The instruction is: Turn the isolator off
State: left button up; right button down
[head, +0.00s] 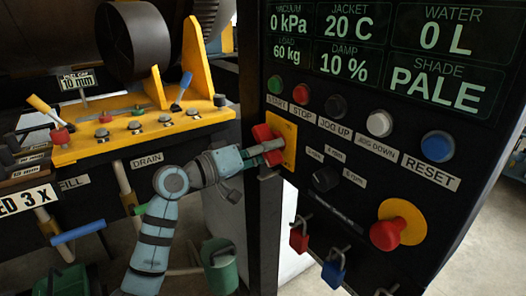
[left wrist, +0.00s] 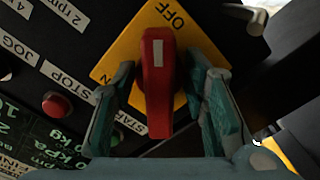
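The isolator is a red handle (head: 263,133) on a yellow plate (head: 290,143) at the left edge of the black control panel. In the left wrist view the red handle (left wrist: 157,100) stands upright in the picture, with a white mark near its upper end. The yellow plate (left wrist: 118,62) reads OFF at the top; an N shows at its lower left, partly hidden by a finger. My left gripper (left wrist: 160,105) is open, with one teal finger on each side of the handle and gaps showing. It also shows in the head view (head: 262,150). My right gripper is out of view.
Right of the isolator are several push buttons, including a red one (head: 305,89), a black selector knob (head: 326,178) and a red emergency stop (head: 388,234). A red padlock (head: 299,240) and a blue padlock (head: 333,273) hang below. A yellow valve shelf (head: 150,135) stands left.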

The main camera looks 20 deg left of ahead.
pick_arm(q)
jog(key=v, duration=1.2)
jog(key=shift+d, duration=0.1)
